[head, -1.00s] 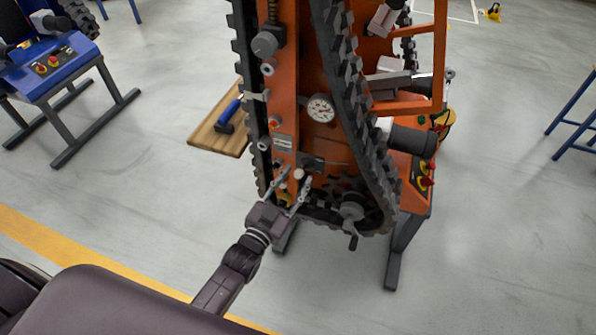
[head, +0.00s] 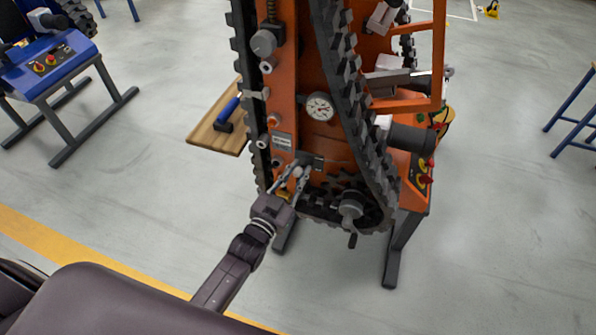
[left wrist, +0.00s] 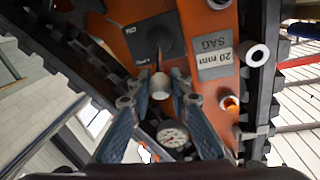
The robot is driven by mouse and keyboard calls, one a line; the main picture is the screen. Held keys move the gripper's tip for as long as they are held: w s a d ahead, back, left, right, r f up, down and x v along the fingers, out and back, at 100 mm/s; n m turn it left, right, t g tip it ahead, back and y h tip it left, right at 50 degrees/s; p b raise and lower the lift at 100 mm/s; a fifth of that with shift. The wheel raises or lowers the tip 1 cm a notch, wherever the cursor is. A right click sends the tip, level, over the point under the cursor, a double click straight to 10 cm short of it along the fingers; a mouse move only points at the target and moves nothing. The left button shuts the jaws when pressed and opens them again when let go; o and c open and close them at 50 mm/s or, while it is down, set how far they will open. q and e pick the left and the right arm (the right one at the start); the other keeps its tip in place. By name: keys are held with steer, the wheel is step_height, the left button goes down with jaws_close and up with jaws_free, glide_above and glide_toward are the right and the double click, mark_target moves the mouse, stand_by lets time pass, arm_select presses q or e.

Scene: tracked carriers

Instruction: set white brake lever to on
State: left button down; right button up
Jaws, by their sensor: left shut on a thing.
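The white brake lever's round white knob (left wrist: 160,86) sits between the fingertips of my left gripper (left wrist: 160,92) in the left wrist view. A thin stem runs from the knob to a dark plate (left wrist: 152,38) with small white lettering, too small to read surely. In the head view my left gripper (head: 291,178) reaches up to the lower front of the orange tracked carrier (head: 313,145). Its fingers are drawn in and shut on the knob, which shows as a small pale spot (head: 298,171). I cannot tell the lever's setting. My right gripper is not in view.
A pressure gauge (head: 320,106) is above the gripper, and a crank (head: 350,208) is to its right. Black tracks flank the orange panel. A blue bench (head: 52,68) stands farther left.

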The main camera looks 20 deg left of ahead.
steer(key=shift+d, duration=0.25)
